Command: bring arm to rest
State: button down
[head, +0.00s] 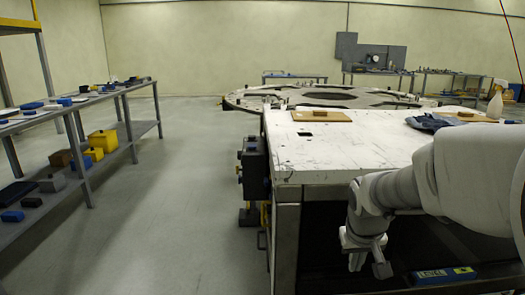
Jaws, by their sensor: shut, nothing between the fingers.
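My white arm reaches in from the right edge of the head view and bends down at the wrist. My gripper (368,264) hangs in front of the near side of the white worktable (350,155), below the level of its top. It is shut, with nothing held in it, and points down. The details of its fingertips are small and dark. My arm hides part of the right side of the table.
A small wooden board (321,116) and a dark blue cloth (430,122) lie on the worktable. A large round plate (260,99) stands behind it. A loaded grey shelf rack (85,97) stands at left. The floor between is clear. A blue LEVEL box (443,274) is at lower right.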

jog(key=s+a+r+t+y, duration=0.1)
jog(key=s+a+r, duration=0.25)
jog(key=s, duration=0.55)
jog(key=s+a+r+t, duration=0.1)
jog(key=s+a+r, duration=0.3)
jog(key=s, duration=0.5)
notch_tip(320, 180, up, 25)
jog(key=d+p, duration=0.1)
jog(key=p, duration=2.3)
jog(key=shift+s+d+f, duration=0.2)
jog(key=shift+d, duration=0.05)
jog(key=shift+d, duration=0.1)
